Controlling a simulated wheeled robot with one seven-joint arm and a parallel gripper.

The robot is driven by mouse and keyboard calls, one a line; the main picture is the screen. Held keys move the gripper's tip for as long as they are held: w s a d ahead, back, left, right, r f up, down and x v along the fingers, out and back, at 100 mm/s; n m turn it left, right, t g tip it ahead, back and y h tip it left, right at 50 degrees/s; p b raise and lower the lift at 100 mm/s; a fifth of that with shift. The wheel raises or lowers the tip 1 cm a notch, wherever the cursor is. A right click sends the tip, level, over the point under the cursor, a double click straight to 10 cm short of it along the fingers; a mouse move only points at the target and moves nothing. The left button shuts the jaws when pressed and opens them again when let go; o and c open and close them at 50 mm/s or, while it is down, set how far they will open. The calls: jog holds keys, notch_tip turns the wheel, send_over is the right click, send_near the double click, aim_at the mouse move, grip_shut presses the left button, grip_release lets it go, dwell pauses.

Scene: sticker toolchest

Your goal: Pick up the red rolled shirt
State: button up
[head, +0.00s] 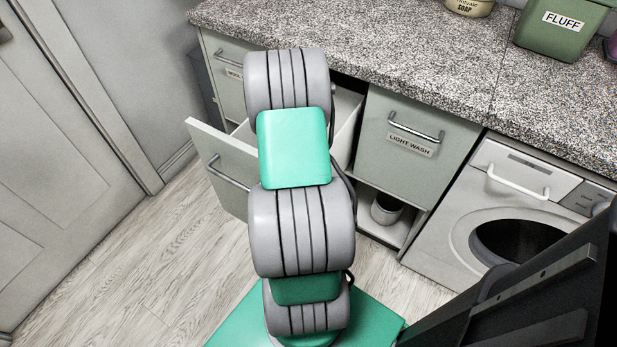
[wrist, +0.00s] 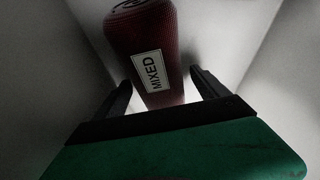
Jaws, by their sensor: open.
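The red rolled shirt (wrist: 140,40) shows in the wrist view as a dark red roll with a white label reading MIXED. It lies inside a pale-walled space, which looks like the open drawer (head: 346,118) in the head view. My gripper (wrist: 165,82) is open, with its two black fingers pointing toward the roll. The near, labelled end of the roll lies between or just beyond the fingertips; I cannot tell whether they touch it. In the head view my own arm covers the gripper and the shirt.
The counter (head: 400,50) overhangs the drawer. A closed LIGHT WASH drawer (head: 410,145) is to the right, with a grey pot (head: 387,209) on the shelf below. A washing machine (head: 490,225) stands further right. A green FLUFF bin (head: 562,28) is on the counter. Floor at left is clear.

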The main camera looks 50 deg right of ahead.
jog(key=shift+f, duration=0.2)
jog(key=shift+c, duration=0.2)
jog(key=c, duration=1.6)
jog(key=shift+o, duration=0.2)
